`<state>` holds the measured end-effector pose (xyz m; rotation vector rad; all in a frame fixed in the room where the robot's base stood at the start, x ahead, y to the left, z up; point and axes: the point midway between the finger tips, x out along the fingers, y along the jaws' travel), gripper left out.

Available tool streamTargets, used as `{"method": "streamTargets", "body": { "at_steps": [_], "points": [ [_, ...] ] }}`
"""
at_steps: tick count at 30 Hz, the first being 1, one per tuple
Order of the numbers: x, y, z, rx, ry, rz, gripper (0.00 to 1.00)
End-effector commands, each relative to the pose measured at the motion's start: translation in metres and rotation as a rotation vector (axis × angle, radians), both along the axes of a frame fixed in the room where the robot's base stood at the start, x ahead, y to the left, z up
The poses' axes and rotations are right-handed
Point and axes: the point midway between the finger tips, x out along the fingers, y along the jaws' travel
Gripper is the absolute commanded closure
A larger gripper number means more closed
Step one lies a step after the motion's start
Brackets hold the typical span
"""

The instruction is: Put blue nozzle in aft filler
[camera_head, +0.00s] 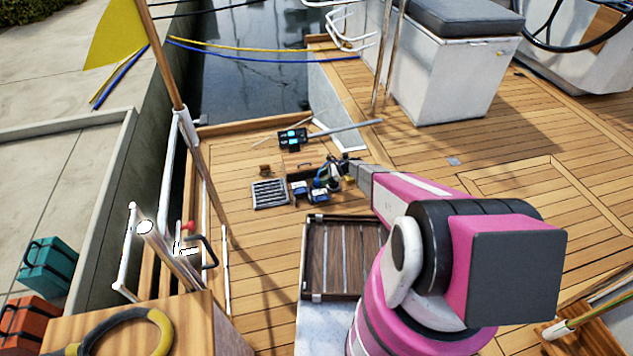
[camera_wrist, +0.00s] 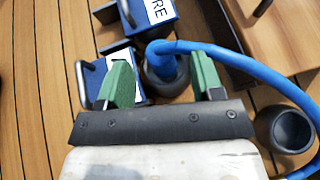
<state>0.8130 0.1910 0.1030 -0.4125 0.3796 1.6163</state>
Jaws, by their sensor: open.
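My gripper (camera_wrist: 161,78) has green fingers, spread apart. In the wrist view, the blue nozzle (camera_wrist: 160,47) on its blue hose (camera_wrist: 235,62) shows between and beyond the fingers. Its end is at a dark round cup (camera_wrist: 166,82); I cannot tell how deep it sits. In the head view my gripper (camera_head: 347,168) is over the cluster with the nozzle. A blue box with a label ending in "RE" (camera_wrist: 156,12) is at the top. A second blue box (camera_wrist: 121,60) is partly behind the left finger, its label hidden. I cannot tell which is the aft filler.
Another dark open cup (camera_wrist: 289,131) stands at the right of the wrist view. On the deck are a metal grate (camera_head: 270,194), a dark slatted tray (camera_head: 313,260) and a black device with cyan marks (camera_head: 293,139).

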Motion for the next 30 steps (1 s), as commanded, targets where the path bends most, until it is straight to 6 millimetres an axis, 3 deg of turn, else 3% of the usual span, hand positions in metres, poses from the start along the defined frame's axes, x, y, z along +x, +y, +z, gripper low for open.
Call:
{"method": "streamTargets", "body": {
  "at_steps": [3, 9, 14, 16, 20, 24, 30],
  "points": [
    [0.001, -0.022, 0.012, 0.000, 0.000, -0.002, 0.39],
    [0.003, -0.046, 0.025, 0.000, 0.001, 0.000, 0.39],
    [0.002, -0.054, 0.034, -0.004, -0.006, 0.006, 0.39],
    [-0.006, -0.056, 0.049, -0.022, -0.031, 0.028, 0.39],
    [-0.041, -0.064, 0.106, -0.103, -0.143, 0.136, 0.39],
    [-0.096, -0.081, 0.188, -0.241, -0.324, 0.330, 0.39],
    [-0.177, -0.113, 0.296, -0.437, -0.562, 0.641, 0.39]
  ]
}}
